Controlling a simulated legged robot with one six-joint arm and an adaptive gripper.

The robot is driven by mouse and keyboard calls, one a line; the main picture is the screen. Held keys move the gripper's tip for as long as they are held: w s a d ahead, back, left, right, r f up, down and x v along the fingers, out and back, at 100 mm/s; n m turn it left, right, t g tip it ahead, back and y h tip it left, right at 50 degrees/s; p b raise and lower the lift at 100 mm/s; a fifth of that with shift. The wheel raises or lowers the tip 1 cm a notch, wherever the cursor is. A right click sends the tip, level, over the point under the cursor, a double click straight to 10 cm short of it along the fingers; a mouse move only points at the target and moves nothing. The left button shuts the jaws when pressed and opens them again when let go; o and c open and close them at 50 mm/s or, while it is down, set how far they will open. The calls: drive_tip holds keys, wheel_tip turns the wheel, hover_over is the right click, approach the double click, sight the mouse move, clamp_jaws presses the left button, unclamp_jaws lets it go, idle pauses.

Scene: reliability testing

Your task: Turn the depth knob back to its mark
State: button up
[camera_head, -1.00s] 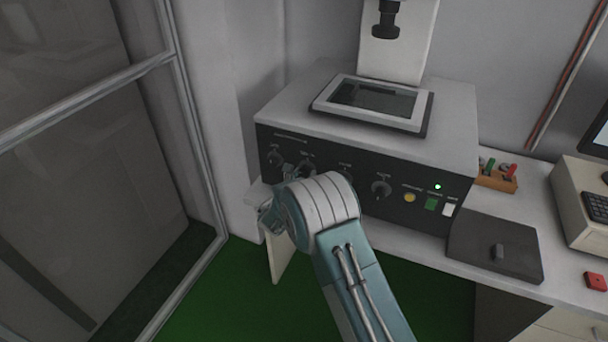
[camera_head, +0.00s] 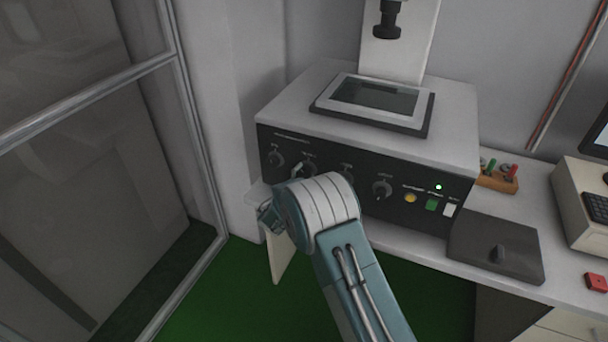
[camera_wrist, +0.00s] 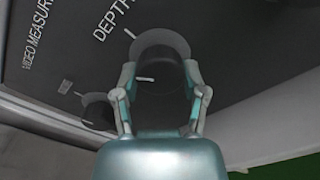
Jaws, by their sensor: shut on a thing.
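The depth knob (camera_wrist: 160,75) is a dark round knob on the black front panel, beside the word DEPTH in the wrist view. It has a short white pointer line. A white tick (camera_wrist: 130,33) shows on the panel at its upper left; the pointer lies lower than the tick and does not appear to line up with it. My gripper (camera_wrist: 160,95) has one finger on each side of the knob and is shut on it. In the head view the knob (camera_head: 309,168) is second from the left, and my wrist largely hides the gripper.
Another knob (camera_wrist: 97,112) sits close beside the gripper. The measuring machine (camera_head: 450,120) stands on a white bench, with yellow, green and white buttons at the panel's right. A glass partition (camera_head: 90,150) is at left.

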drive_tip(key=m, duration=0.4)
drive_tip(key=shift+m, duration=1.6)
drive_tip(key=o, duration=1.1)
drive_tip(key=shift+o, duration=0.2)
drive_tip(key=v, duration=1.2)
